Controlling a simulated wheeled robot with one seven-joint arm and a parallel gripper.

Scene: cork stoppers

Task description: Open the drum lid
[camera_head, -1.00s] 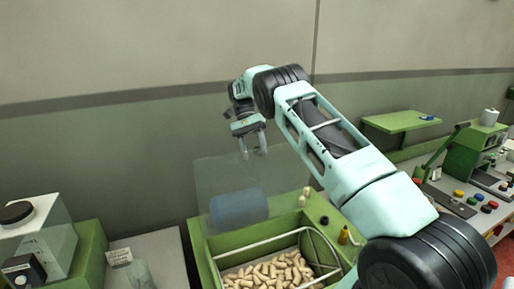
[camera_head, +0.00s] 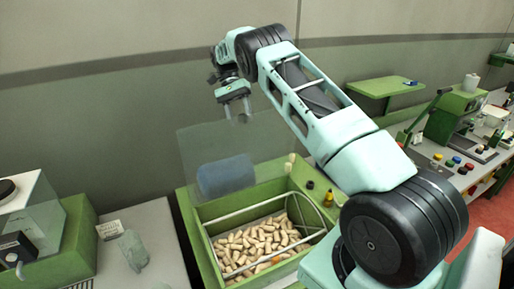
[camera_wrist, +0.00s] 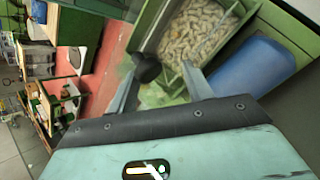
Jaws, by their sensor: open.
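A green drum box (camera_head: 189,228) holds many cork stoppers (camera_head: 255,245) under a pale wire frame. A clear panel, apparently the lid (camera_head: 240,143), stands raised and tilted at its back edge, leaving the top open. My gripper (camera_head: 238,116) is open and empty near the panel's upper edge; whether it touches is unclear. In the wrist view, my gripper (camera_wrist: 160,90) has its fingers apart, with the box of corks (camera_wrist: 195,30) beyond. The clear panel is hard to make out there.
A blue cylinder (camera_head: 226,176) lies behind the clear panel; it also shows in the wrist view (camera_wrist: 255,68). A grey bench (camera_head: 125,265) is left, a workbench with coloured caps (camera_head: 453,162) right.

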